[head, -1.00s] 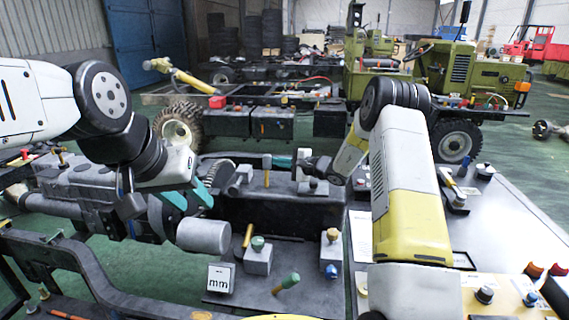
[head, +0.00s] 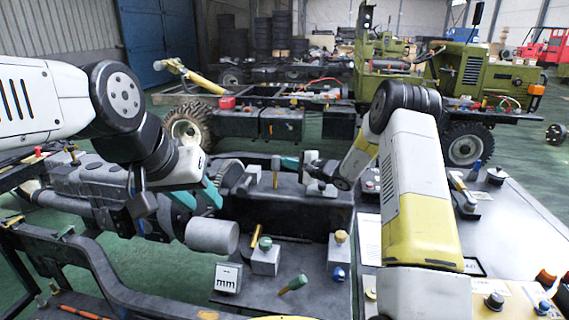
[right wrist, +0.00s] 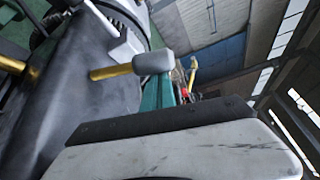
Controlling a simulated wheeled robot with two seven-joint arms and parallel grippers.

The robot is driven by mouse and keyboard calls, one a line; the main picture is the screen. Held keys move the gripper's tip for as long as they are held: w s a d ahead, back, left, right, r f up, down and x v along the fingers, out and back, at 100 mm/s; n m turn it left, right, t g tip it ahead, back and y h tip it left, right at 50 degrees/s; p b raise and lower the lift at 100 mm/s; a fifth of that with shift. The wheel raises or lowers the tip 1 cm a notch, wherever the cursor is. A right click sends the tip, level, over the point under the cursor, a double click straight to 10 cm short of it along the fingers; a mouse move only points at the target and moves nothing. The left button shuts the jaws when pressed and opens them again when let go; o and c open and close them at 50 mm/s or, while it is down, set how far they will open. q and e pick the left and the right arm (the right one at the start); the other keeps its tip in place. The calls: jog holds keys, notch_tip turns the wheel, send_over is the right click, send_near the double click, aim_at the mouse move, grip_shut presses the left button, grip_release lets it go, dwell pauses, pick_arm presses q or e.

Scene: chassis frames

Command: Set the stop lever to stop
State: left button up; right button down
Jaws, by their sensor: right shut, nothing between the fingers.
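A small lever with a brass shaft and grey knob (head: 276,164) stands on the dark machine block, and no stop marking is readable on it. In the right wrist view its grey knob (right wrist: 153,61) and brass shaft point towards the right. My right gripper (head: 289,163) is shut and empty, with its teal fingertips just right of the knob. In the right wrist view the teal fingers (right wrist: 158,96) are close by the knob; I cannot tell whether they touch. My left gripper (head: 200,196) is open and empty above the grey cylinder end (head: 212,236).
Nearer stand a yellow lever (head: 255,237), a green-knobbed block (head: 265,256), a green-tipped lever (head: 293,284), a brass-knobbed block (head: 340,250) and a white marked plate (head: 228,277). A grey table (head: 510,235) with controls lies to the right. An olive truck stands behind.

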aim_at(276, 162)
jog(key=shift+s+a+r, duration=0.1)
jog(key=s+n, duration=0.1)
jog(key=n+t, duration=0.1)
jog(key=s+y, duration=0.1)
jog(key=shift+s+a+r+n, duration=0.25)
jog(key=shift+s+r+n, duration=0.05)
jog(key=shift+n, duration=0.1)
jog(key=shift+s+a+n+t+y, duration=0.1)
jog(key=shift+s+n+t+y, duration=0.2)
jog(key=shift+s+n+y, duration=0.3)
jog(key=n, duration=0.1)
jog(key=s+n, duration=0.1)
jog(key=s+n+y, duration=0.1)
jog(key=shift+s+a+f, duration=0.1)
jog(key=shift+s+a, duration=0.15)
jog(key=shift+s+a+f+t, duration=0.15)
jog(key=shift+s+t, duration=0.15)
jog(key=shift+s, duration=0.3)
jog(key=shift+s+f, duration=0.1)
